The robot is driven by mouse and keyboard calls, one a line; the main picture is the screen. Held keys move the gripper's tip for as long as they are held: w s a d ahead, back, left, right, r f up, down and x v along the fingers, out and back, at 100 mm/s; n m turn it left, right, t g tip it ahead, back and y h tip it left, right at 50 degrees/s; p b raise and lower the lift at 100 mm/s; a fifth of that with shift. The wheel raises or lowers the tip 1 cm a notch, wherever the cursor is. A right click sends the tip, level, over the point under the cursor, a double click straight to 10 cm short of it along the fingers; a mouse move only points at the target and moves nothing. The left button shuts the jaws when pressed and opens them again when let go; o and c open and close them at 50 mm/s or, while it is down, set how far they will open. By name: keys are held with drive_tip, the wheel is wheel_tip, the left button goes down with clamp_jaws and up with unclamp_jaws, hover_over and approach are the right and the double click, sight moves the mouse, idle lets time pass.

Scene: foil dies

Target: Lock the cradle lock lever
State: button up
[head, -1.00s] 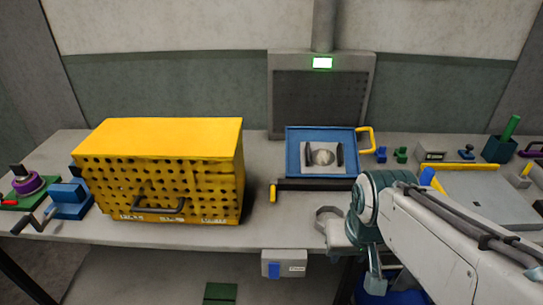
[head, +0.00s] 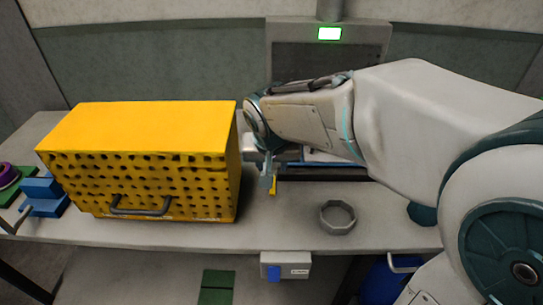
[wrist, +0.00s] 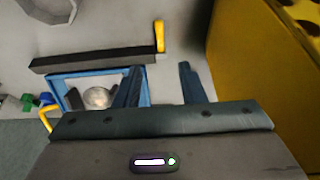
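A short yellow lever (head: 273,186) stands at the left end of a dark bar (head: 325,173) along the front of the blue tray. I take it to be the cradle lock lever. In the wrist view, the lever (wrist: 159,36) and bar (wrist: 90,60) lie beyond my fingertips. The blue tray (wrist: 85,75) holds a pale plate with a round silver piece (wrist: 97,97); one finger overlaps its edge in that view. My gripper (wrist: 160,67) is open with nothing between its fingers. In the head view my arm hides most of the tray, and the fingers are partly hidden.
A large yellow perforated box (head: 160,160) stands close to the left of my gripper. A grey octagonal ring (head: 338,217) lies on the bench at the front right. A grey panel with a green light (head: 329,34) stands behind. The bench front between box and ring is clear.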

drive_tip(key=b+x, duration=0.1)
drive_tip(key=x, duration=1.2)
drive_tip(key=shift+f, duration=0.25)
clamp_jaws()
